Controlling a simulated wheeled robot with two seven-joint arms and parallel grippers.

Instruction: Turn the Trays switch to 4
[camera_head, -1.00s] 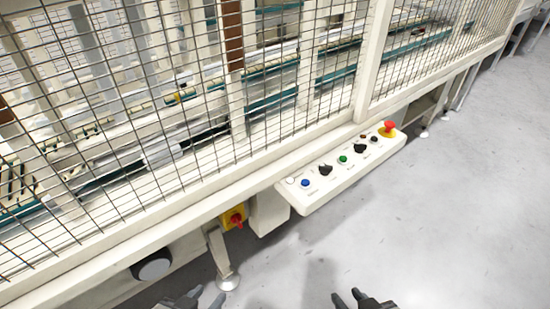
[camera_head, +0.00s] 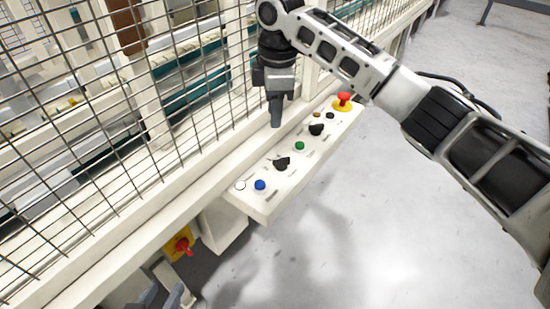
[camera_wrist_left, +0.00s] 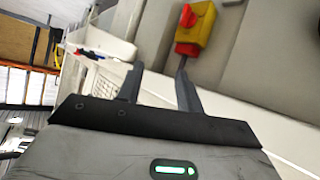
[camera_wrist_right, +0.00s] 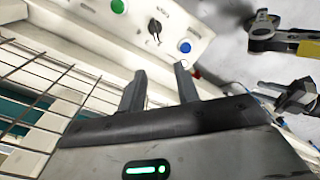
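The control panel (camera_head: 262,212) carries two black rotary switches. The nearer switch (camera_head: 281,163) sits between the blue and green buttons; it also shows in the right wrist view (camera_wrist_right: 155,27). The farther switch (camera_head: 316,129) lies between the green button and the red emergency stop. The labels are too small to read, so I cannot tell which is Trays. My right gripper (camera_head: 276,118) points down above the panel's fence-side edge, apart from both switches. In the right wrist view its fingers (camera_wrist_right: 160,74) are open and empty. My left gripper (camera_head: 168,298) is low at the bottom edge, open and empty.
The panel also has a blue button (camera_head: 260,185), a green button (camera_head: 299,146), a white button (camera_head: 240,185) and a red emergency stop (camera_head: 344,99). The wire mesh fence (camera_head: 150,120) rises behind it. A yellow-red isolator switch (camera_head: 180,244) is below left.

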